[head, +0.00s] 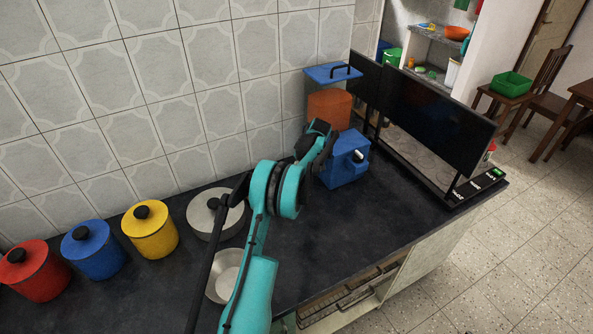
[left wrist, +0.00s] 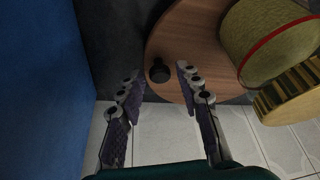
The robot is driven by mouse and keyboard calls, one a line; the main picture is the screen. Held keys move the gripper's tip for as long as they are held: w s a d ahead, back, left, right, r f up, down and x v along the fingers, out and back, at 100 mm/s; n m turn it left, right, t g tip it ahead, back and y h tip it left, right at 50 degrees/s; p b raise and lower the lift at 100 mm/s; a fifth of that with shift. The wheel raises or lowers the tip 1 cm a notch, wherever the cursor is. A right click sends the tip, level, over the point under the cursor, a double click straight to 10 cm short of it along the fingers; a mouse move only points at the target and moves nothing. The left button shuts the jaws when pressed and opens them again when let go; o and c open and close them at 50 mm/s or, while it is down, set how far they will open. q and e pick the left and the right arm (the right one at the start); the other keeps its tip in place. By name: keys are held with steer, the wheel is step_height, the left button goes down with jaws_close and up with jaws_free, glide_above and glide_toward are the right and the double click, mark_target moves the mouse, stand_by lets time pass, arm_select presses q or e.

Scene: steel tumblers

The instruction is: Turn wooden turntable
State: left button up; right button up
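The wooden turntable (left wrist: 195,40) shows in the left wrist view as a round brown board with a dark knob (left wrist: 159,71) near its edge. An olive jar with a red band (left wrist: 262,38) and a striped round tin (left wrist: 290,98) are at its right side. My left gripper (left wrist: 158,78) is open, its two fingers apart, with the knob appearing between the fingertips. I cannot tell whether either finger touches it. In the head view my teal arm ends near the blue box (head: 346,160); I cannot make out the turntable there. My right gripper is not in view.
A blue surface (left wrist: 40,80) fills the left of the wrist view. In the head view, an orange container (head: 328,108) stands behind the blue box and a black screen (head: 440,120) to its right. Red (head: 35,270), blue (head: 94,249) and yellow (head: 150,230) canisters line the counter's left.

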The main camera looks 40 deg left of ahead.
arm_select(q)
steer(key=v, duration=1.2)
stand_by(0.4)
